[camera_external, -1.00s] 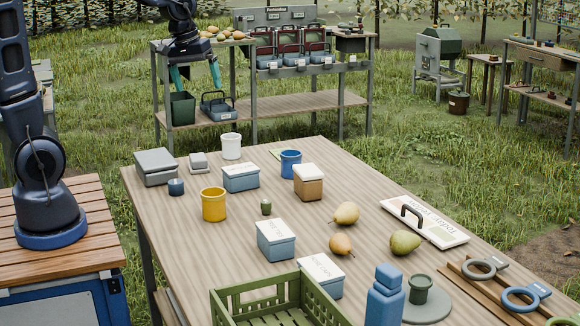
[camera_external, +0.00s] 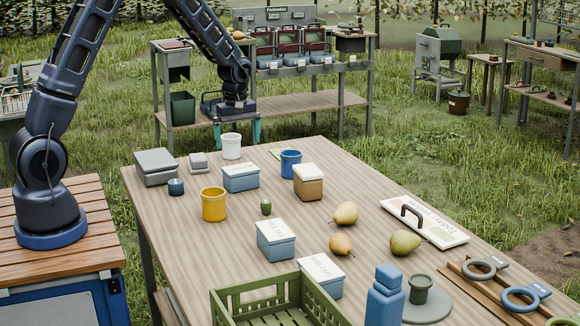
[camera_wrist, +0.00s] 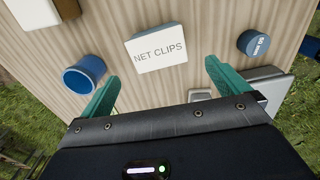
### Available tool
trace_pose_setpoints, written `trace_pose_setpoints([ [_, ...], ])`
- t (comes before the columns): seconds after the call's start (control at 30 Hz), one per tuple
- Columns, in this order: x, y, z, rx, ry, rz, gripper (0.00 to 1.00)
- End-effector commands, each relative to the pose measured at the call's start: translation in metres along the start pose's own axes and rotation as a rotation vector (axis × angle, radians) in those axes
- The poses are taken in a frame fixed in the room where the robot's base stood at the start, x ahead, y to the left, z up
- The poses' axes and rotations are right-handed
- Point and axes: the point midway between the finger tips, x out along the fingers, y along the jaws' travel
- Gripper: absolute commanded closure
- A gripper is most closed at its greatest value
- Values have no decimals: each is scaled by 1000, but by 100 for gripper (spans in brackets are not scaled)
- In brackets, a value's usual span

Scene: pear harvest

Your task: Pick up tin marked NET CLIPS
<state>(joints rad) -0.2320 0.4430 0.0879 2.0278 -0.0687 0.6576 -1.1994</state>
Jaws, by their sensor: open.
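The tin marked NET CLIPS (camera_wrist: 158,50) is a blue box with a white lid, its lettering readable in the wrist view. In the external view it appears to be the blue tin (camera_external: 241,180) near the far edge of the table, between the blue mug (camera_external: 290,163) and the grey boxes. My gripper (camera_external: 237,134) is open and empty, above and beyond the far table edge. In the wrist view its teal fingers (camera_wrist: 163,72) are spread with the tin ahead, roughly centred between them and apart from both.
The white cup (camera_external: 231,147) stands near my gripper in the external view. A brown tin (camera_external: 308,184), small blue tin (camera_external: 176,187) and grey box (camera_external: 155,168) are around. Two similar blue tins (camera_external: 276,241) (camera_external: 321,275) sit closer to the camera.

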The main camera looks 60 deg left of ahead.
Motion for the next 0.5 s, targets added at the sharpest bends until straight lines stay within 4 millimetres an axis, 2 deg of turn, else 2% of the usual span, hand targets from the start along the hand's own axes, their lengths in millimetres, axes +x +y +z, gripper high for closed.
trace_pose_setpoints([
  [0.1, 18, 5, -8, -45, 0, -12, 0],
  [0.37, 36, 6, -11, -67, -1, -18, 0],
  [0.5, 55, 5, -10, -67, -2, -19, 0],
])
